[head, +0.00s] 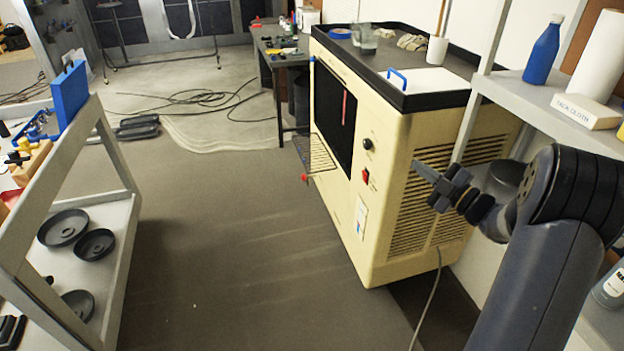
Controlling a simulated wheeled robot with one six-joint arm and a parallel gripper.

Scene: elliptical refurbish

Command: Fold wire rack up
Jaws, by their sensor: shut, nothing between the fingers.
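The wire rack (317,155) is a dark mesh shelf that sticks out from the front of the cream machine (390,150), below its dark window. It looks roughly level, with a small red tip at its near corner. My gripper (420,169) is at the right, beside the machine's vented side panel. It is shut and empty, and points left. It is well apart from the rack, with the machine's front corner between them in the picture. Where the rack joins the machine is hard to make out.
A grey shelf unit (128,215) with dark pans stands at the left. A workbench (275,58) is behind the machine. A shelf with a blue bottle (542,52) is at the right. A cable (428,300) hangs near the machine. The floor in front is clear.

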